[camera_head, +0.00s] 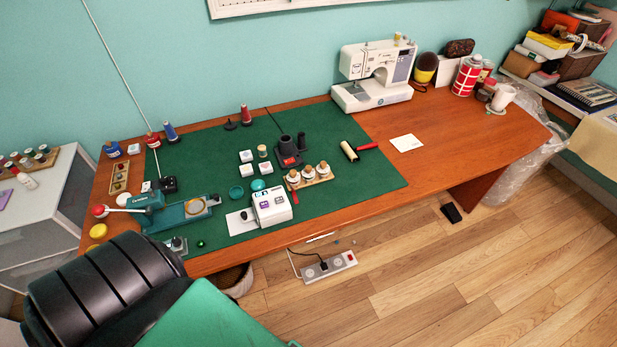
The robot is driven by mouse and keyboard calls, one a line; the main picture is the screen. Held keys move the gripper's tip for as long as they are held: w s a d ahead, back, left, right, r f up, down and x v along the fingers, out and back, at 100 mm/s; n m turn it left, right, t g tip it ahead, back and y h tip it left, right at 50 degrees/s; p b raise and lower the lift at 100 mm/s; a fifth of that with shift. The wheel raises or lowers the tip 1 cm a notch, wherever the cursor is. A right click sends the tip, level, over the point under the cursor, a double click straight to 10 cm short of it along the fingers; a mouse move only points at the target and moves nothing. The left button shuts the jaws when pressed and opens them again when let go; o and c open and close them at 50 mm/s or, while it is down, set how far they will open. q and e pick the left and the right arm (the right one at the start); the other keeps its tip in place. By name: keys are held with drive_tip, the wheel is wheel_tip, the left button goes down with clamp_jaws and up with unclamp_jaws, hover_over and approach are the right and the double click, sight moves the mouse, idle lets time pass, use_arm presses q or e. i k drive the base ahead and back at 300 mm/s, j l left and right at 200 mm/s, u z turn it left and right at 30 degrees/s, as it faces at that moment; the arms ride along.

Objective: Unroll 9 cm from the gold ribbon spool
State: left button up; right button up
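No gripper of mine shows in the head view. I cannot tell for certain which thing is the gold ribbon spool. A small tan, spool-like cylinder (262,151) stands upright on the green mat (355,190), beside small white boxes (246,156). No unrolled ribbon can be made out at this size.
A white label machine (271,206) sits near the front edge. A sewing machine (374,75) and a red-white can (467,76) stand behind. Thread cones (246,115) stand at the back. The desk's right half (460,135) is mostly clear. A black ribbed form (105,285) blocks the lower left.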

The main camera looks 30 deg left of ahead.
sight(323, 168)
drive_tip(key=i+l+u, duration=0.2)
drive_tip(key=l, duration=0.2)
drive_tip(key=i+l+u, duration=0.2)
drive_tip(key=l, duration=0.2)
drive_tip(key=l+u, duration=0.2)
drive_tip(key=l, duration=0.2)
